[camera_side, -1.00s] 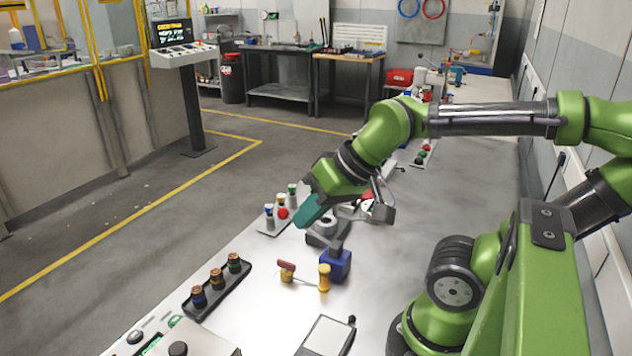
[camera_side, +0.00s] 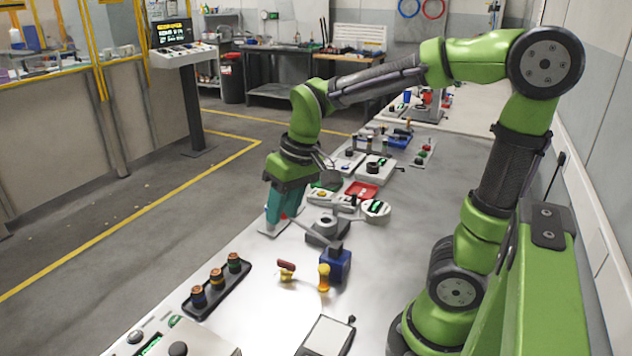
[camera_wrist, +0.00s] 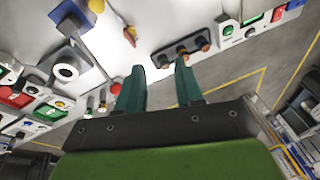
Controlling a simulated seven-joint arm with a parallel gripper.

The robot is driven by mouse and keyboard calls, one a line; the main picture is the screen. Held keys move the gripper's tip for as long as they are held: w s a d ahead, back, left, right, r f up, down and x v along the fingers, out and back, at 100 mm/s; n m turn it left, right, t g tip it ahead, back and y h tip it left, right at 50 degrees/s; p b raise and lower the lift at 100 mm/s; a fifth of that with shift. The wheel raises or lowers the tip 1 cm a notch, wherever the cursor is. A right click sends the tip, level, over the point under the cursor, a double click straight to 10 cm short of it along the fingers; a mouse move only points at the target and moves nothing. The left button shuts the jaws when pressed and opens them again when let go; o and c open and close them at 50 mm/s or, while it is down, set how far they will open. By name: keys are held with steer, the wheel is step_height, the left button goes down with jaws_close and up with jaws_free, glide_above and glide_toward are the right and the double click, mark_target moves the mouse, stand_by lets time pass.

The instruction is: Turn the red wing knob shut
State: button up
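The red wing knob (camera_side: 287,265) sits on a small yellow body near the middle of the bench, left of a yellow upright part (camera_side: 324,272) and a blue block (camera_side: 337,264). In the wrist view the red wing knob (camera_wrist: 130,38) shows near the top, beyond my fingertips. My gripper (camera_side: 277,216) points down over the bench's left side, farther back than the knob and apart from it. In the wrist view my gripper (camera_wrist: 158,75) has two teal fingers spread with an empty gap between them.
A black tray with several dark, orange-topped cylinders (camera_side: 217,278) lies left of the knob. A grey fixture with a round opening (camera_side: 325,228) stands behind the blue block. A red ball-topped button (camera_wrist: 116,88) is beside one finger. Bare bench surrounds the knob's front.

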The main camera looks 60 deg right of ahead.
mark_target(286, 262)
steer(key=w+d+n+g+h, duration=0.1)
steer(key=w+d+n+g, duration=0.2)
steer(key=w+d, duration=0.15)
steer(key=f, duration=1.1)
steer(key=s+f, duration=0.1)
steer(key=f, duration=0.5)
steer(key=shift+d+f, duration=0.1)
steer(key=shift+f, duration=0.15)
steer(key=shift+c, duration=0.4)
jaws_close()
